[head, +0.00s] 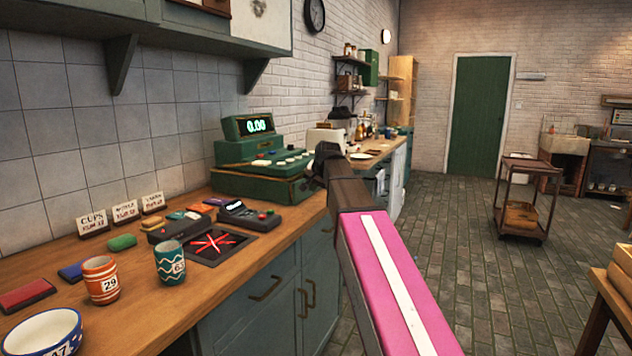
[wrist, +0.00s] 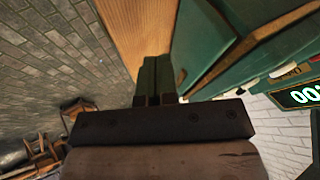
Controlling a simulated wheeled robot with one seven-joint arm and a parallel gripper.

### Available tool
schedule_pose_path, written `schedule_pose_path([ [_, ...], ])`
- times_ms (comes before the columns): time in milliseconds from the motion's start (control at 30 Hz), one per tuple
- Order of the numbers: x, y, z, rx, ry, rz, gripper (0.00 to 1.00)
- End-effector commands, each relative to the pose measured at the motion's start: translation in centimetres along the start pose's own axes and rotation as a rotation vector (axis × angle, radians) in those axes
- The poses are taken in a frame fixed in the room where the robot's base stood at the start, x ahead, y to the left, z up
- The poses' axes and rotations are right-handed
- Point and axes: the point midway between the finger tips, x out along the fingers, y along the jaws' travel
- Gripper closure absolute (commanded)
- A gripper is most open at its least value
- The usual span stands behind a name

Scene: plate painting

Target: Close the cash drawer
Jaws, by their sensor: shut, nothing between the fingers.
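The green cash register (head: 262,150) stands on the wooden counter in the head view, its lit display reading 0.00. Its green cash drawer (head: 258,188) is at the base and appears to stick out a little from under the body. The drawer also shows in the wrist view (wrist: 203,40), just right of my fingers, with a brown strip between it and the register body. My gripper (head: 325,155) is at the drawer's right end in the head view. In the wrist view my gripper (wrist: 154,62) has its fingers together and empty, over the counter edge. Whether it touches the drawer cannot be told.
A card reader (head: 245,214), a striped orange cup (head: 101,280), a teal cup (head: 170,263) and a bowl (head: 42,334) stand on the counter (head: 130,318) left of my arm. A trolley (head: 525,200) stands on the floor at right. The floor between is clear.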

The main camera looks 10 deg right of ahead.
Motion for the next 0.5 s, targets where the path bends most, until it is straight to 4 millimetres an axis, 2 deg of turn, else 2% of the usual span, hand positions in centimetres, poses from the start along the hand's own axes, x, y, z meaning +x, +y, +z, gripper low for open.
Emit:
schedule_pose_path([
  [233,4.3,-0.1,-0.1,0.000,-0.002,0.001,1.00],
  [300,4.7,-1.4,-0.1,-0.002,-0.001,-0.001,1.00],
  [500,5.5,-3.1,-0.1,-0.001,0.000,0.000,1.00],
])
